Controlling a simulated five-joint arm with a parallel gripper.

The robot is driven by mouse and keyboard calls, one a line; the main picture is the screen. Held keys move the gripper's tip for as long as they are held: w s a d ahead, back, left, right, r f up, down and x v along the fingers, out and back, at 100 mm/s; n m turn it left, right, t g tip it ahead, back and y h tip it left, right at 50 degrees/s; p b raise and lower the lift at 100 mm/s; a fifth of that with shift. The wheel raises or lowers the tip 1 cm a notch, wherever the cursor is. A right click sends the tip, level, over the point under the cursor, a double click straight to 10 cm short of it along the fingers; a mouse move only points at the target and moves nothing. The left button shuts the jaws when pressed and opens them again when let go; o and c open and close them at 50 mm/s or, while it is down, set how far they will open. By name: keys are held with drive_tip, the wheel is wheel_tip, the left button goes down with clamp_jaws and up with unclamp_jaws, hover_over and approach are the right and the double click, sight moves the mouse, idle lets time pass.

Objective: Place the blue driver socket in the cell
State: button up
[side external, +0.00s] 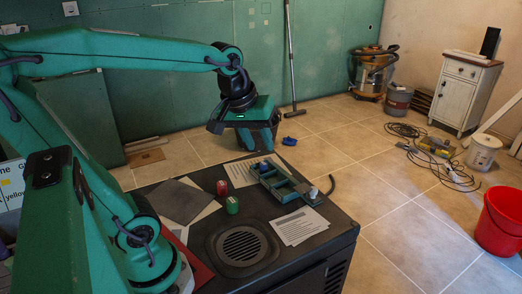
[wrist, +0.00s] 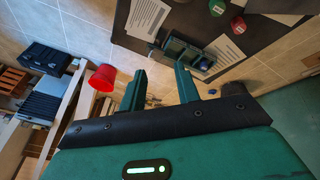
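A grey-green tray with cells (side external: 284,184) lies on the dark bench top; it also shows in the wrist view (wrist: 180,50). A small dark blue round piece (side external: 263,166), which looks like the blue driver socket, is at the tray's far end, also in the wrist view (wrist: 203,63). I cannot tell whether it sits inside a cell. A pale and blue piece (side external: 313,191) is at the tray's near end. My gripper (side external: 260,138) is above and beyond the bench's back edge, clear of the tray. In the wrist view its fingers (wrist: 160,76) are apart with nothing between them.
A red socket (side external: 222,187) and a green socket (side external: 232,205) stand left of the tray. Paper sheets (side external: 297,227) and a round vent grille (side external: 242,246) are nearby. A blue item (side external: 290,141) lies on the floor. A red bucket (side external: 501,222) stands at the right.

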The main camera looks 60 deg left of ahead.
drive_tip(key=s+d+f+m+t, duration=0.1)
drive_tip(key=s+d+m, duration=0.3)
drive_tip(key=s+m, duration=0.2)
drive_tip(key=shift+s+f+m+h, duration=0.3)
drive_tip(key=shift+s+f+m, duration=0.05)
drive_tip(key=shift+m, duration=0.65)
